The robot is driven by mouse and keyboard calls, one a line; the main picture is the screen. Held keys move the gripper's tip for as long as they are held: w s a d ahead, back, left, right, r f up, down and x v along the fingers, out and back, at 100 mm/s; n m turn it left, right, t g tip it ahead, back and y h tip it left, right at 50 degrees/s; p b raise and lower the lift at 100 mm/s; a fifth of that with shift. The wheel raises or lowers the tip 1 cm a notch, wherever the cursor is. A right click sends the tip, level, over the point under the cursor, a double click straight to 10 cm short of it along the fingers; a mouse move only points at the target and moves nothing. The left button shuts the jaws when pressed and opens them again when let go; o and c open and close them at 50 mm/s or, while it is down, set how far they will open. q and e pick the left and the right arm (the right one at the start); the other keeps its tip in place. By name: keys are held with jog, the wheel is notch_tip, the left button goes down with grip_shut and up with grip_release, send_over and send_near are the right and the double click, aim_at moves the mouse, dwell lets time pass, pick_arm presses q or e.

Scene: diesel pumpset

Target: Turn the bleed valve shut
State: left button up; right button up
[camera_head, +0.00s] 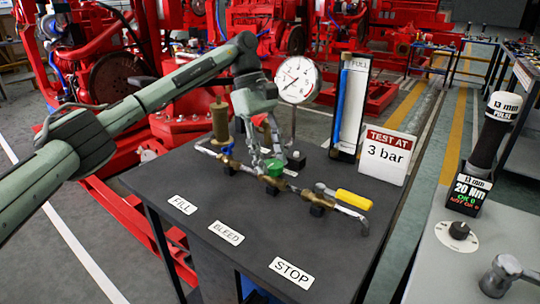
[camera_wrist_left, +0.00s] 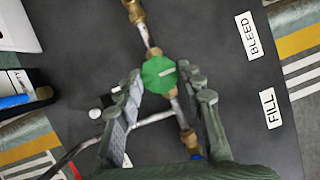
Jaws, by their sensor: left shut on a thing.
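The bleed valve's green knob (camera_head: 276,172) sits on the brass and steel pipe line on the dark bench, in line with the BLEED label (camera_head: 226,232). In the left wrist view the green knob (camera_wrist_left: 158,74) is a scalloped disc with a pale line on its top. My left gripper (camera_head: 268,156) comes down from above with its fingers on either side of the knob. In the left wrist view my left gripper (camera_wrist_left: 159,76) is shut on it, one finger at each edge. The fingers partly hide the knob in the head view. My right gripper is not in view.
A yellow-handled stop valve (camera_head: 353,199) lies just right of the knob. A brass fitting (camera_head: 220,122) stands left. The pressure gauge (camera_head: 298,80) and TEST AT 3 bar sign (camera_head: 385,155) stand behind. The bench front is clear apart from labels.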

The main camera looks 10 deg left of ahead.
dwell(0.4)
pick_arm(q)
jog(key=o, duration=1.2)
jog(key=shift+c, duration=0.2)
jog(key=shift+r, duration=0.1)
jog(key=v, duration=1.2)
